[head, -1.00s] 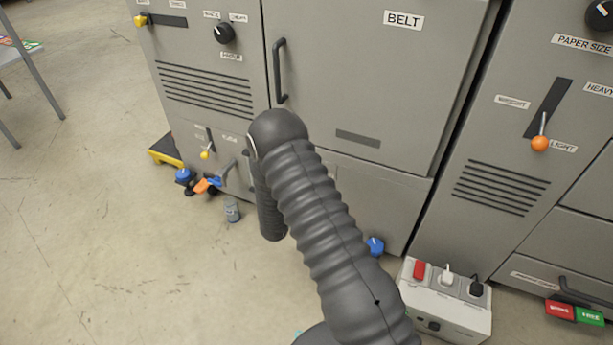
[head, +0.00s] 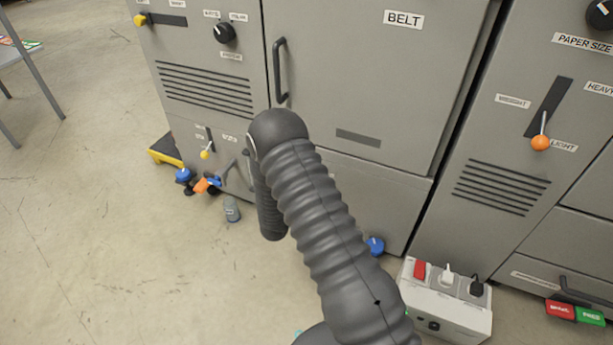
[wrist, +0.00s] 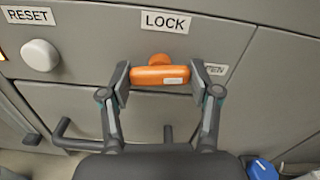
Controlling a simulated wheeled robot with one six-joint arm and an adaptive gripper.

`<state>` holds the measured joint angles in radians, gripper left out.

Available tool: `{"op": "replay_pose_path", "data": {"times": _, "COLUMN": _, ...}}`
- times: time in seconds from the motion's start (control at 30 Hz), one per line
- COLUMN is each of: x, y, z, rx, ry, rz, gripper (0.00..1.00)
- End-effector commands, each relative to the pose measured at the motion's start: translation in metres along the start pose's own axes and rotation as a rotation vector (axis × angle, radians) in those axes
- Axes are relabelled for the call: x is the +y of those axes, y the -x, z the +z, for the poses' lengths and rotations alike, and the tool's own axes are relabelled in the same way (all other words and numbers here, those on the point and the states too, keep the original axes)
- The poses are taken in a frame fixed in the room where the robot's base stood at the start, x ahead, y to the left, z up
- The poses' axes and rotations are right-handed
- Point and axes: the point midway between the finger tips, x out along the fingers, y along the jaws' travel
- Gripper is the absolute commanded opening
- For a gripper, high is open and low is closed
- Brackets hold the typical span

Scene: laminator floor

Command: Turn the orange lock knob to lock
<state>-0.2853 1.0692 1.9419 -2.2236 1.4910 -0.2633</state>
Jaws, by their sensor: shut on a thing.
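The orange lock knob (wrist: 160,75) shows in the wrist view, in the upper middle, on a grey panel under a LOCK label (wrist: 166,22). Its bar lies nearly level, with a round orange part just above it. My gripper (wrist: 160,79) has one finger at each end of the bar and is shut on it. An OPEN label (wrist: 215,69) sits to the right, partly hidden by the right finger. In the head view my arm covers the middle, and I cannot make out the gripper or the lock knob there.
A white knob (wrist: 40,55) under a RESET label is left of the lock knob. A dark drawer handle (wrist: 75,140) is below. In the head view, a power box (head: 445,300) stands on the floor at right. Open floor lies at left.

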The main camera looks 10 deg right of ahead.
Motion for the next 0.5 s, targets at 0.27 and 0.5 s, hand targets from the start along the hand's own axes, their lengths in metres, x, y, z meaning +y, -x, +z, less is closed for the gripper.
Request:
{"op": "replay_pose_path", "data": {"times": 0.27, "x": 0.0004, "y": -0.0004, "z": 0.0005, "rx": -0.001, "ry": 0.245, "rz": 0.0, "gripper": 0.27}}
{"op": "replay_pose_path", "data": {"times": 0.5, "x": 0.0004, "y": -0.0005, "z": 0.001, "rx": -0.001, "ry": 0.474, "rz": 0.0, "gripper": 0.27}}
